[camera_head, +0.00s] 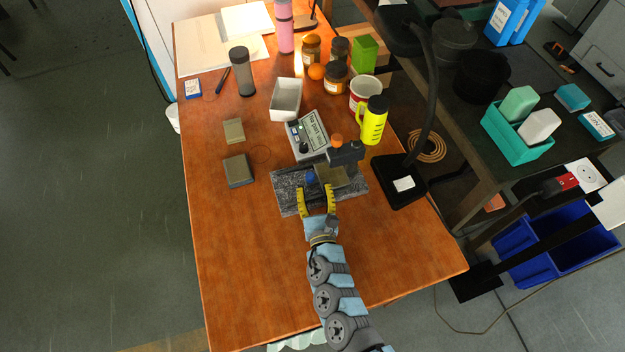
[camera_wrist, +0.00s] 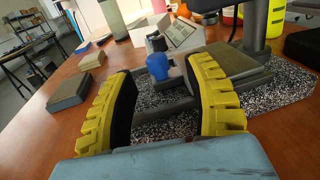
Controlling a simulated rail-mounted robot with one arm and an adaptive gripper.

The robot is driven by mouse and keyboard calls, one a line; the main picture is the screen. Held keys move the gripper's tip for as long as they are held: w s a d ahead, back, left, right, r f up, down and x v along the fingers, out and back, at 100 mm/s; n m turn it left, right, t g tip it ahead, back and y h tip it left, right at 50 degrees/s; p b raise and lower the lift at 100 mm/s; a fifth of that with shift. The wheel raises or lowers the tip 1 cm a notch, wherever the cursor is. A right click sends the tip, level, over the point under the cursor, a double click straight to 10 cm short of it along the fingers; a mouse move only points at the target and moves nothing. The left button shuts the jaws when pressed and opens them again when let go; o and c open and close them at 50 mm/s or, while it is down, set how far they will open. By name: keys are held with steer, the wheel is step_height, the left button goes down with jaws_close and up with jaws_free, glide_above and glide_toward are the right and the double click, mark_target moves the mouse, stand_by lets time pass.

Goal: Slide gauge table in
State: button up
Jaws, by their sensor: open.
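The gauge stands on a speckled dark granite base (camera_head: 287,192), with a dark upright head and an orange cap (camera_head: 337,141) at its back right. Its small flat olive-brown gauge table (camera_head: 331,175) sits over the base; it also shows in the wrist view (camera_wrist: 222,60). A blue knob (camera_head: 311,178) is at the left of the table, and in the wrist view it (camera_wrist: 158,64) appears between my fingertips, just beyond them. My gripper (camera_head: 316,191) has yellow ribbed fingers spread wide over the front of the base. It is open and empty; in the wrist view the fingers (camera_wrist: 165,68) appear apart from the knob.
A grey display box (camera_head: 307,138) and a white bin (camera_head: 286,99) stand behind the gauge. A black lamp base (camera_head: 400,182) and a yellow bottle (camera_head: 373,120) are at the right. Two small blocks (camera_head: 239,170) (camera_head: 234,131) lie at the left. The wooden table's front left is clear.

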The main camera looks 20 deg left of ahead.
steer(key=v, duration=0.6)
steer(key=shift+s+d, duration=0.25)
steer(key=shift+s, duration=0.2)
stand_by(0.4)
